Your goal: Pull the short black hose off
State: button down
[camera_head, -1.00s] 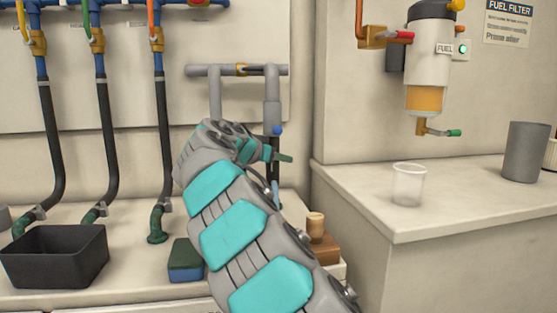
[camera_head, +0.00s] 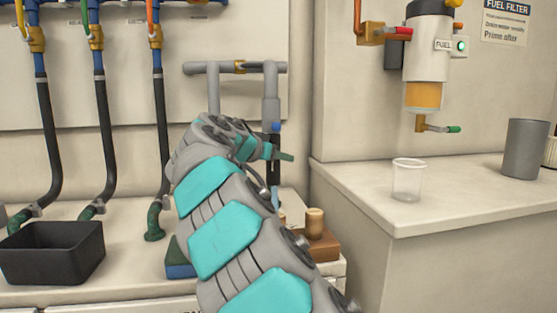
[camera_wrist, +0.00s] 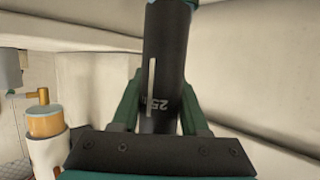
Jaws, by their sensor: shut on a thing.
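My gripper (camera_head: 284,156) is at the hose, partly hidden by my own arm. In the wrist view, the black hose (camera_wrist: 166,60) carries a white line and the number 25. The green fingers of my gripper (camera_wrist: 160,108) stand on both sides of it, shut on it. A light-blue rim shows at the hose's end at the top edge. Whether the hose still sits on its fitting I cannot tell.
Several long black hoses (camera_head: 162,130) hang at the left. A black bin (camera_head: 52,252), a green-and-blue sponge (camera_head: 179,262) and a wooden block (camera_head: 322,246) stand on the ledge. A clear cup (camera_head: 407,180) and grey cylinder (camera_head: 526,148) stand on the right counter, below the fuel filter (camera_head: 428,55).

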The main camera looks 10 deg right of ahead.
jog(key=s+b, duration=0.3)
jog(key=s, duration=0.3)
jog(key=shift+s+b, duration=0.35)
jog(key=shift+b, duration=0.05)
dwell(0.6)
